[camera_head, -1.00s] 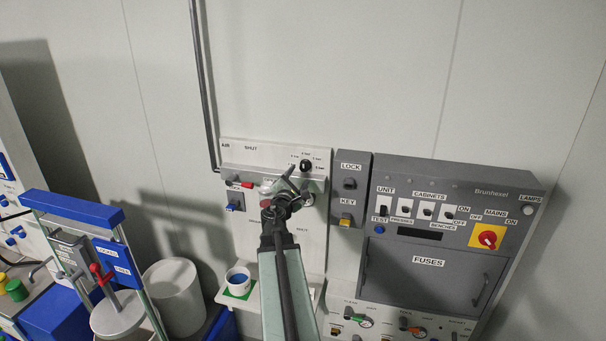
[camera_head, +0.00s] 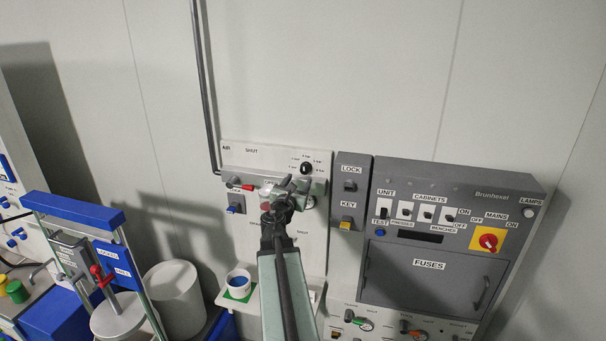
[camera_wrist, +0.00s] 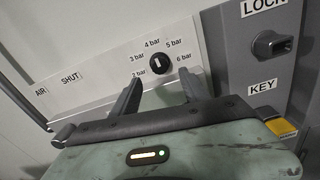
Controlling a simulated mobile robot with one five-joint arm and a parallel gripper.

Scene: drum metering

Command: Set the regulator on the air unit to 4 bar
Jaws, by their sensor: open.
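The regulator knob (camera_head: 306,168) is a round black dial on the upper right of the white air unit (camera_head: 240,160), with bar labels around it. In the wrist view the knob (camera_wrist: 158,63) shows a white mark standing nearly upright in the picture, near the 4 bar label; the exact setting is hard to tell. The labels run from 2 bar to 6 bar. My gripper (camera_head: 292,183) is open and empty, just below and left of the knob in the head view. In the wrist view the knob shows just past the gap between my fingertips (camera_wrist: 161,80), not gripped.
The grey lock and key box (camera_head: 350,185) stands close on the right, beside the fuse cabinet (camera_head: 430,262). A cup (camera_head: 238,282) sits on the shelf below.

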